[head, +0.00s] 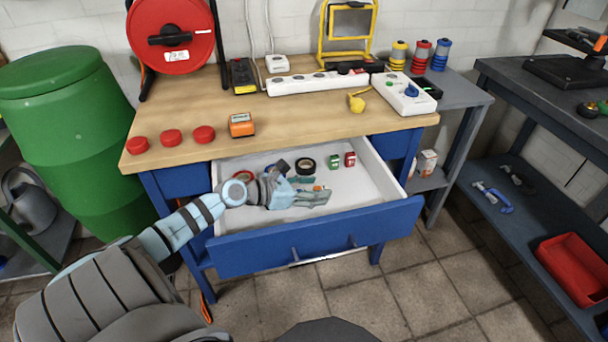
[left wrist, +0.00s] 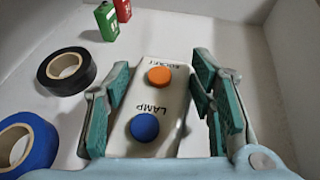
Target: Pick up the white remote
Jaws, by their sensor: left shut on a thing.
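The white remote (left wrist: 152,103) lies between the fingers of my left gripper in the left wrist view. It has an orange button above a blue one, with the words SOCKET and LAMP printed on it. In the head view my left gripper (head: 312,194) is inside the open drawer and hides most of the remote. The gripper is shut on the remote, with its teal pads along both sides. I cannot tell whether the remote touches the drawer floor. My right gripper is not in view.
The open drawer (head: 385,188) also holds a black tape roll (left wrist: 66,72), a blue tape roll (left wrist: 28,145), and small green (head: 333,161) and red (head: 350,159) items. The workbench top (head: 290,120) overhangs the drawer's back. The drawer's right side is mostly clear.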

